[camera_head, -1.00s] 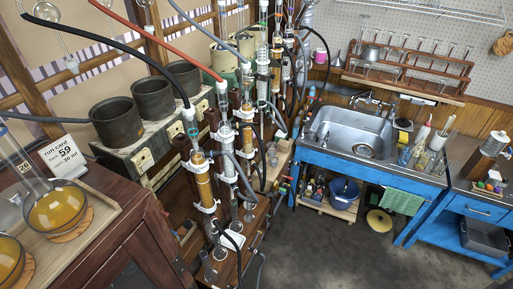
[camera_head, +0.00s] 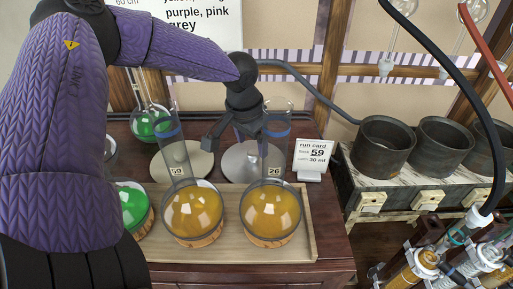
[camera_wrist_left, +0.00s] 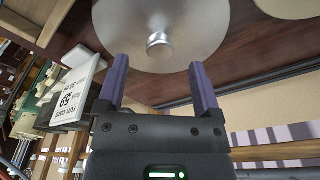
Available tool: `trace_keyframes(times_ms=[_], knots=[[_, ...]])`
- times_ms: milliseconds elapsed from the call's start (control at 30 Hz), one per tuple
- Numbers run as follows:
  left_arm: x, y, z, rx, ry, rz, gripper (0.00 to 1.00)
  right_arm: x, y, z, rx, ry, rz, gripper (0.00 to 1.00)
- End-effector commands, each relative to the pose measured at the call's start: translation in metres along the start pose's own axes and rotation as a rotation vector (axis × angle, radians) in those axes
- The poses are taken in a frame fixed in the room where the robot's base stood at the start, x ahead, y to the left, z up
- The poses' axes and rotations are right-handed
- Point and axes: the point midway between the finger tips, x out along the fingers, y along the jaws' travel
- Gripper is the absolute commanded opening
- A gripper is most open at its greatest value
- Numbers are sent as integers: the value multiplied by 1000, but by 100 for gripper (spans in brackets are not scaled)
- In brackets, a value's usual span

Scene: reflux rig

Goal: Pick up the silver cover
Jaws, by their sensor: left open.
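The silver cover (camera_head: 240,163) is a shiny round disc on the dark wooden cabinet top, behind the orange flasks. In the left wrist view the cover (camera_wrist_left: 195,35) fills the top middle, with a small round knob (camera_wrist_left: 159,45) at its centre. My left gripper (camera_head: 229,142) is above the cover and partly hides it. In the left wrist view my left gripper (camera_wrist_left: 158,84) is open and empty, its two fingers pointing at the cover with the knob beyond and between their tips. My right gripper is not in view.
A tray (camera_head: 307,225) in front holds flasks of orange liquid (camera_head: 271,212) (camera_head: 194,214) with tall necks near the gripper. A cream disc (camera_head: 196,163) lies left of the cover. The run card (camera_head: 313,158) stands to its right.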

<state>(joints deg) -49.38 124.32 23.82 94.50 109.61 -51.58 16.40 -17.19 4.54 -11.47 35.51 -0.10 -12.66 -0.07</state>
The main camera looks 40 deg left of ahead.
Motion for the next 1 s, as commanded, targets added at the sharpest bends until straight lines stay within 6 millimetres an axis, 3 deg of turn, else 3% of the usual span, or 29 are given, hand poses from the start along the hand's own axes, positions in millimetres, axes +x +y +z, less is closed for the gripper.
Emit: trace_keyframes(times_ms=[33, 200, 400, 800, 1000], knots=[[5, -1, 1, 0, -6, -1, 84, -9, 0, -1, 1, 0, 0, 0], [29, -1, 1, 1, 0, -1, 84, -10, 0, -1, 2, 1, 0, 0], [30, -1, 0, 0, 4, 0, 82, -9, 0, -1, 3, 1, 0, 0], [30, -1, 0, 0, 4, 0, 0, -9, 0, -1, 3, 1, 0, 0], [30, -1, 0, 0, 4, 0, 0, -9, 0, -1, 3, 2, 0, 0]])
